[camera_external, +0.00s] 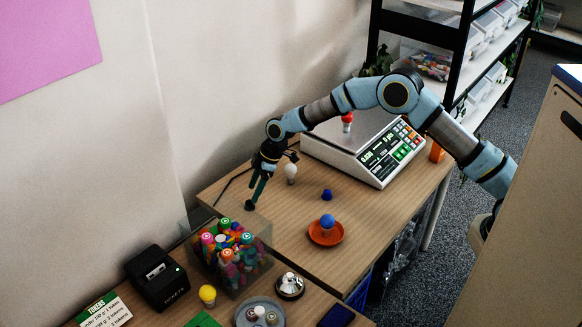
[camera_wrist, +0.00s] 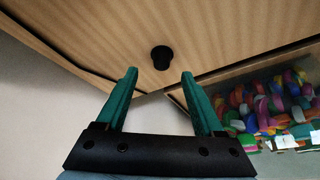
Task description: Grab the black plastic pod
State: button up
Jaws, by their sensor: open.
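The black plastic pod (camera_wrist: 161,57) stands on the wooden table, near the edge by the wall. In the wrist view it shows just past my fingertips, roughly centred between them. In the external view a small dark shape that looks like the pod (camera_external: 250,205) is right under my fingertips. My gripper (camera_wrist: 160,76) has green fingers spread apart with nothing between them. It also shows in the external view (camera_external: 256,190), pointing down above the pod. I cannot tell the exact gap between fingertips and pod.
A clear bin (camera_external: 236,284) of colourful tokens stands close by, also right in the wrist view (camera_wrist: 281,110). A white bulb-shaped piece (camera_external: 290,172), a blue pod (camera_external: 327,195), an orange saucer (camera_external: 312,236) and a scale (camera_external: 340,152) stand right of my gripper. The wall is close behind.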

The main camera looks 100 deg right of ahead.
aim_at(249, 205)
jog(key=shift+p+x, duration=0.65)
jog(key=shift+x, duration=1.65)
jog(key=shift+s+a, duration=0.1)
grip_shut()
